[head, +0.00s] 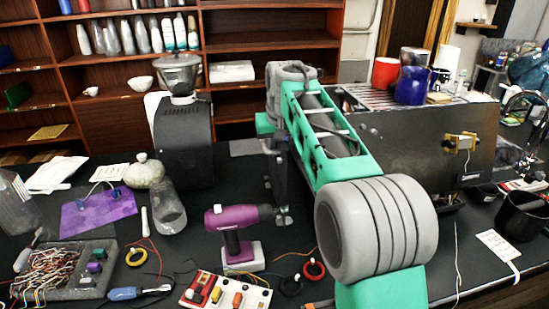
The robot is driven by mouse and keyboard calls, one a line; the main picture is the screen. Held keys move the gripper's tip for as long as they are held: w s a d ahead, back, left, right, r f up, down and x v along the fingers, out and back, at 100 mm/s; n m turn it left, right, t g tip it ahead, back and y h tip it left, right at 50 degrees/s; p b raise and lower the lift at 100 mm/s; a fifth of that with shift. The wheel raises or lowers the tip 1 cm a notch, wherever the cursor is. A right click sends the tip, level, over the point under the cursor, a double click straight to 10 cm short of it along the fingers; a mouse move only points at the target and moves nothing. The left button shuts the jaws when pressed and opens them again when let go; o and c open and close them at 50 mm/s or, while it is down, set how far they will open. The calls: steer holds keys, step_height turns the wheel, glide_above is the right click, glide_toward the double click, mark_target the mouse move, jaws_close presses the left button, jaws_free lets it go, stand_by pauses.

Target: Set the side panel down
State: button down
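A dark, flat side panel (410,145) with a brass-coloured fitting (461,142) stands upright at the right, along the near side of the brewer (365,97). Whether it is fixed there or loose I cannot tell. My arm crosses the middle and covers its left end. My gripper (283,216) points down, left of the panel and behind the purple drill. It is small and partly hidden by my arm. I cannot make out the gap between its fingers or anything held in them.
A purple drill (233,232), a red-and-white switch block (225,291), a wire-filled tray (65,275) and a purple cloth (98,212) crowd the dark worktop. A black grinder (184,140) stands behind. Cups (412,86) sit on the brewer. A black pot (522,215) stands right.

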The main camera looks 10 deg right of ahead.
mark_target(275, 159)
steer(key=shift+s+x, duration=0.15)
steer(key=shift+x, duration=0.7)
steer(key=shift+s+x, duration=0.2)
steer(key=shift+x, duration=0.65)
steer(key=shift+f, duration=0.15)
steer(key=shift+f, duration=0.1)
steer(key=c, duration=2)
jaws_free()
steer(key=shift+f, duration=0.15)
steer(key=shift+c, duration=0.2)
steer(key=o, duration=0.4)
